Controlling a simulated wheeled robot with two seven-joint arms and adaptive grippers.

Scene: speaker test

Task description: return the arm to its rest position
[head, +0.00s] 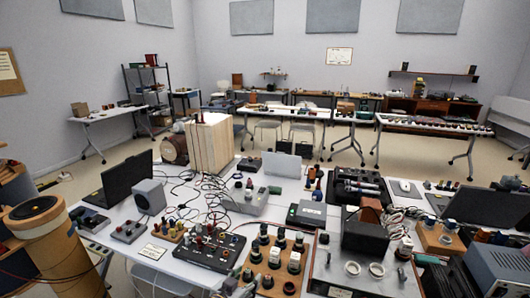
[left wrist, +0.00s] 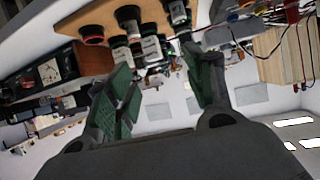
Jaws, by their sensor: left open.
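My left gripper (left wrist: 158,62) is open in the left wrist view. Its two green-padded fingers are spread, and I see nothing held between them. The wrist picture is upside down, with ceiling lights at the bottom. Beyond the fingers is a wooden board (left wrist: 75,18) with several dark, white-labelled jars. In the head view this board (head: 262,283) lies at the front of the white table. Small green-grey parts at the board's front left may be my left fingertips; most of the arm is hidden. I cannot tell whether the fingers touch anything. My right gripper does not show.
The white table (head: 128,208) is crowded: a black laptop (head: 127,175), a grey speaker (head: 150,196), a black knobbed panel (head: 208,250), a tall wooden box (head: 212,145) and loose cables. A tan cylinder (head: 55,250) stands at the left. More tables line the back; some floor is clear behind.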

